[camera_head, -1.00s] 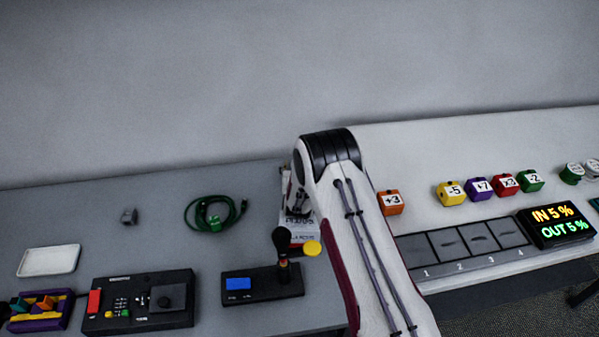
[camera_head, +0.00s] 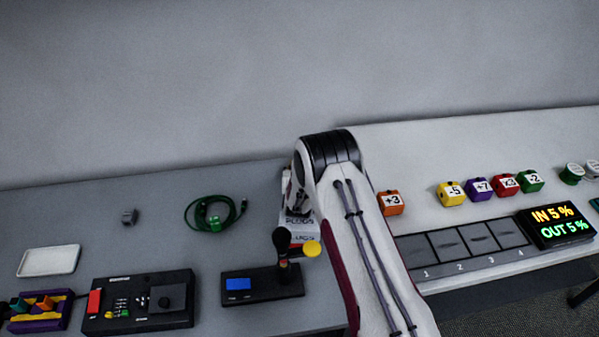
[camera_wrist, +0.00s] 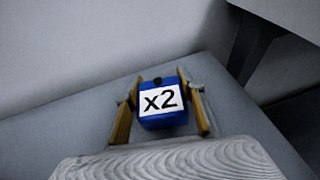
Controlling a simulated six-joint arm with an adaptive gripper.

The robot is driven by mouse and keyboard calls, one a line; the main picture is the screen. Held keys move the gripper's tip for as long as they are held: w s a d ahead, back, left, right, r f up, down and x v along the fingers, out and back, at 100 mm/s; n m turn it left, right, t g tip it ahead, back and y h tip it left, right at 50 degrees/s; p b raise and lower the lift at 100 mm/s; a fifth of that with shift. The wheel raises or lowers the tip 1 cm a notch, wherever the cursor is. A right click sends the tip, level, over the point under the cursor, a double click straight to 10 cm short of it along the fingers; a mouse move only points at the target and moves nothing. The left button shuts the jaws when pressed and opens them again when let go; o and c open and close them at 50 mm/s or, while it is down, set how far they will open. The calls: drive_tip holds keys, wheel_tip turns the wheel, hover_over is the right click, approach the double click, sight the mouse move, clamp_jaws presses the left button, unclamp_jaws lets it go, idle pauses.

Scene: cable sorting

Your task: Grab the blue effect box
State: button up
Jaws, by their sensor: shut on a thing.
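The blue effect box (camera_wrist: 163,118) has a white label reading "x2" and shows in the wrist view. My gripper (camera_wrist: 163,106) is shut on it, with one finger against its left side and one against its right. In the head view the box and my gripper's fingers are hidden behind my arm.
Orange, yellow, purple, red and green boxes, starting with the orange "+3" box (camera_head: 390,203), line the right table. Numbered slots (camera_head: 463,243) and a display (camera_head: 556,227) are in front of them. A green cable (camera_head: 214,213), joystick device (camera_head: 264,284) and black control box (camera_head: 138,301) lie on the left table.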

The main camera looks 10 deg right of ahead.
drive_tip(key=shift+r, duration=0.1)
drive_tip(key=shift+r, duration=4.9)
